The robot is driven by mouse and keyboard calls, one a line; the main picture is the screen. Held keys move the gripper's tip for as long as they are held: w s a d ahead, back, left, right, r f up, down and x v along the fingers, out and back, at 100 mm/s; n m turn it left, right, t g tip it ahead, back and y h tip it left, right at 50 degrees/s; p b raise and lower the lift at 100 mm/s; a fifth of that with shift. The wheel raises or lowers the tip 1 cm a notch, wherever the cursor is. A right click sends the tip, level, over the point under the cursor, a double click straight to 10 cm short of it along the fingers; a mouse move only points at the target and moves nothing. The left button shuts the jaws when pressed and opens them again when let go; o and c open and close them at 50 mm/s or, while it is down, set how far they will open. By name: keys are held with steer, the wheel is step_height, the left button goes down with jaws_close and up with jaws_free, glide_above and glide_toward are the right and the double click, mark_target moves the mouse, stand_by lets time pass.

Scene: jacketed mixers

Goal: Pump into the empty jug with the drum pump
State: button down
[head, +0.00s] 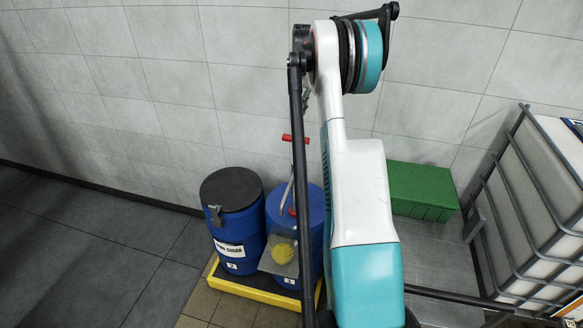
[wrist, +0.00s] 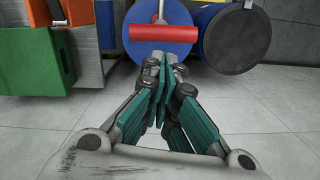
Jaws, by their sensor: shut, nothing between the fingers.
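The drum pump stands on a blue drum (head: 312,206). Its red T-handle (head: 295,138) is high above the drum on a thin rod. In the wrist view the red handle (wrist: 163,34) lies across the picture just beyond my gripper (wrist: 166,68). My gripper is shut and empty, its fingertips just below the handle in that view; I cannot tell whether they touch it. In the head view my arm hides my gripper and part of the pump drum. I cannot surely make out the empty jug; a greyish piece with a yellow round patch (head: 284,254) shows at the drum's front.
A second blue drum (head: 236,228) with a black lid stands to the left, on a yellow-edged pallet (head: 258,291). A green box (head: 421,190) is by the wall. A caged white tank (head: 535,190) stands at the right. The floor at left is clear.

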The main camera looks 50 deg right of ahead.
mark_target(296, 139)
steer(key=a+p, duration=0.1)
steer(key=a+r+p, duration=0.1)
steer(key=p, duration=0.1)
steer(key=shift+s+a+r, duration=0.1)
steer(key=shift+s+a, duration=0.1)
steer(key=shift+s, duration=0.15)
steer(key=shift+s+a+f+b, duration=0.15)
steer(key=shift+f+b, duration=0.55)
steer(key=shift+f, duration=1.05)
steer(key=shift+w+a+f+b, duration=0.15)
steer(key=shift+f+b, duration=0.55)
steer(key=shift+f, duration=1.05)
steer(key=shift+s, duration=0.1)
steer(key=shift+f, duration=0.1)
